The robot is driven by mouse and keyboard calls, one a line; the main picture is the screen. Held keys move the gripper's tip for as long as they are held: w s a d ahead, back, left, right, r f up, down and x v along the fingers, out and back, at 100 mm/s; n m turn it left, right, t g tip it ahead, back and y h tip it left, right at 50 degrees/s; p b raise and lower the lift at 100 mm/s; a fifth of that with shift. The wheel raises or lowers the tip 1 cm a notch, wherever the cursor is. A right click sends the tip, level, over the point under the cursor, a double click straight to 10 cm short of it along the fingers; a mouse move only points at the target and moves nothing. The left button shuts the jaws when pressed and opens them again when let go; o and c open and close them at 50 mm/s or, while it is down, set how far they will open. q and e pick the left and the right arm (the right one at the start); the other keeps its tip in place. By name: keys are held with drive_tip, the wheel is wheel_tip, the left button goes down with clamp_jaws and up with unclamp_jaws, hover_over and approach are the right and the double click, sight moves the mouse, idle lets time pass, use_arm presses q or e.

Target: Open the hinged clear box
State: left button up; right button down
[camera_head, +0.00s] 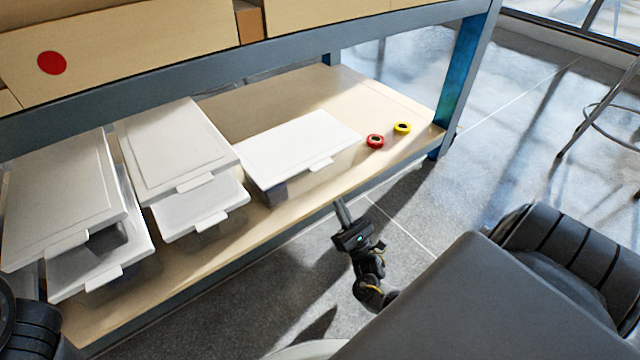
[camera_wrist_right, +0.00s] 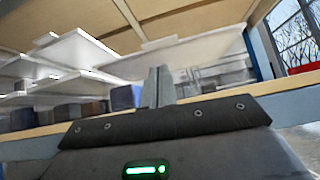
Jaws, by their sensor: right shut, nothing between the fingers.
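A clear box with a white lid (camera_head: 298,142) sits alone on the shelf, right of the stacked boxes. Its lid looks closed, with a tab on the front edge. In the right wrist view the lid (camera_wrist_right: 185,52) is seen from low down, above the see-through body. My right gripper (camera_head: 341,210) is shut and empty, in front of the shelf edge and below the box front. In the right wrist view its fingers (camera_wrist_right: 158,86) stand together in front of the box and hide part of it. My left gripper is out of view.
Stacked clear boxes with white lids (camera_head: 175,150) fill the shelf's left side. A red tape roll (camera_head: 375,141) and a yellow one (camera_head: 402,128) lie right of the box. An upper shelf (camera_head: 200,80) overhangs the back. A blue leg (camera_head: 462,75) stands at the right.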

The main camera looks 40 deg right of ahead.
sight(320, 163)
drive_tip(key=shift+n, duration=0.3)
drive_tip(key=x, duration=0.3)
drive_tip(key=b+x, duration=0.1)
drive_tip(key=x, duration=0.2)
drive_tip(key=b+x, duration=0.1)
drive_tip(key=x, duration=0.2)
drive_tip(key=shift+w+d, duration=0.25)
drive_tip(key=shift+d, duration=0.05)
drive_tip(key=shift+a, duration=0.1)
